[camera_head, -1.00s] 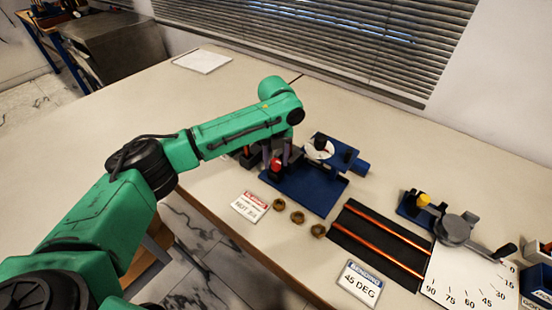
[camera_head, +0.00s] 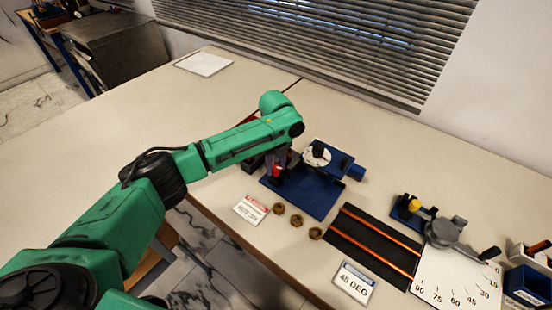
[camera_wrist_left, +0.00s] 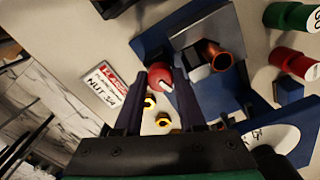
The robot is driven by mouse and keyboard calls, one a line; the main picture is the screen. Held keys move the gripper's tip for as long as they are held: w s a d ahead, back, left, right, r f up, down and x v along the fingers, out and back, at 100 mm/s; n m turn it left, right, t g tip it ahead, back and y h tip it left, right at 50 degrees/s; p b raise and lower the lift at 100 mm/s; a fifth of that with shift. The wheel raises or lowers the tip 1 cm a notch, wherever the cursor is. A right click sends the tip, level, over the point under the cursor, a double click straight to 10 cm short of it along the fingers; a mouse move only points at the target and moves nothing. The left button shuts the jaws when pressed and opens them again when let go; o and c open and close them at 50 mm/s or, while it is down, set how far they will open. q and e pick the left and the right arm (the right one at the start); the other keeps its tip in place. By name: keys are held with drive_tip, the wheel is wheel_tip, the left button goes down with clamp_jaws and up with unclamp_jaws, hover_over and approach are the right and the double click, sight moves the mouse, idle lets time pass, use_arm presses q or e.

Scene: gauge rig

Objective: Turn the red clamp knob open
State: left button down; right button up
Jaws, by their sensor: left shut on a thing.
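The red clamp knob (camera_head: 277,170) shows at the left side of the blue fixture base (camera_head: 318,203) in the head view. In the left wrist view the round red knob (camera_wrist_left: 158,74), with a pale pointer on it, sits between the two dark fingers. My left gripper (camera_wrist_left: 160,88) is shut on the knob. In the head view my green left arm comes in from the left and reaches over the fixture, and my wrist hides part of the clamp. My right gripper is not in view.
Several brass nuts (camera_head: 296,221) and a red-and-white sign (camera_head: 250,210) lie in front of the fixture. Copper rods (camera_head: 375,243) lie on a black mat to the right, beside a bending tool (camera_head: 445,233) and angle scale.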

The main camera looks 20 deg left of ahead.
use_arm(q)
drive_tip(key=n+p, duration=0.2)
drive_tip(key=shift+r+n+p, duration=0.35)
drive_tip(key=shift+n+p, duration=0.05)
drive_tip(key=n+p, duration=0.2)
drive_tip(key=n, duration=0.1)
drive_tip(key=shift+f+n+p, duration=0.1)
drive_tip(key=shift+n+p, duration=0.2)
drive_tip(key=shift+p, duration=0.1)
drive_tip(key=n+p, duration=0.2)
drive_tip(key=n, duration=0.2)
drive_tip(key=shift+f+n+p, duration=0.1)
drive_tip(key=shift+n+p, duration=0.75)
drive_tip(key=shift+n, duration=0.95)
drive_tip(key=c, duration=0.8)
unclamp_jaws()
drive_tip(key=shift+o, duration=0.2)
